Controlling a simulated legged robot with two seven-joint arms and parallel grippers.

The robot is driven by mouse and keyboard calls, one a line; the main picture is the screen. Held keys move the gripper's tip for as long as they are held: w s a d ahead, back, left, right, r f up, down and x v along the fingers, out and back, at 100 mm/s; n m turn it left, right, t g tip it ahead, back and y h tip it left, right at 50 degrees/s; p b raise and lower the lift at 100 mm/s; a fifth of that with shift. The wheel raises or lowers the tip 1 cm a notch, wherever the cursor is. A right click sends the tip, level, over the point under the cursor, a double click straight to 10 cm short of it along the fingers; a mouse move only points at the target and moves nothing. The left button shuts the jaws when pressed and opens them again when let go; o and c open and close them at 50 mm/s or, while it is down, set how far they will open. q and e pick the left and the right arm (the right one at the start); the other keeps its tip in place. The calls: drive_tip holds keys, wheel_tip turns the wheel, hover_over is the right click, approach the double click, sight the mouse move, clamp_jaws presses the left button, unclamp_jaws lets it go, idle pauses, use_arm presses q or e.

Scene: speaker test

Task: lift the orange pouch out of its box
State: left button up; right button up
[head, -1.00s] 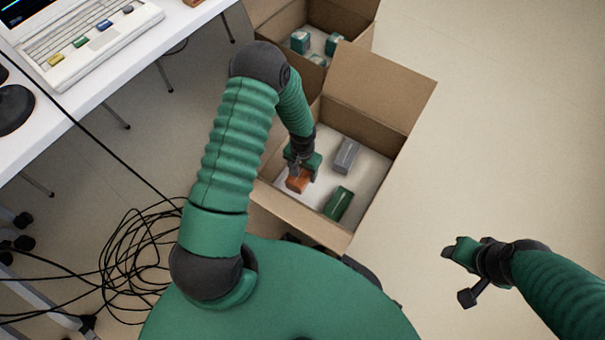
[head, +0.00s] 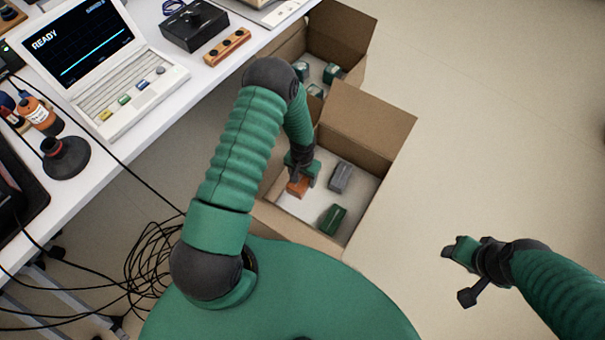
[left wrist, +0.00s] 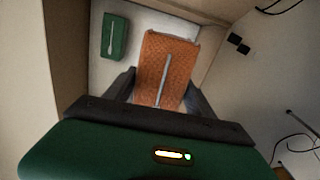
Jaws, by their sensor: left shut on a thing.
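The orange pouch (head: 297,187) is in the near cardboard box (head: 388,182), at the left of its pale floor. My left gripper (head: 299,178) reaches down into the box and is shut on the pouch. In the left wrist view the pouch (left wrist: 164,70) is textured, with a pale strip along its middle, and sits between the two dark fingers (left wrist: 160,92). I cannot tell whether it is clear of the box floor. My right gripper (head: 462,272) is outside the box, over bare floor at the right, its fingers apart with nothing between them.
A grey pouch (head: 340,178) and a green pouch (head: 332,219) lie in the same box. A second box (head: 341,32) with several green items stands behind it. A white table (head: 110,165) with a laptop is at the left. Black cables (head: 152,262) lie below. The right floor is clear.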

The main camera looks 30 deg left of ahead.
use_arm(q)
wheel_tip(320, 180, up, 14)
drive_tip(key=p, duration=0.9)
drive_tip(key=shift+r+p, duration=0.2)
drive_tip(key=shift+p, duration=0.2)
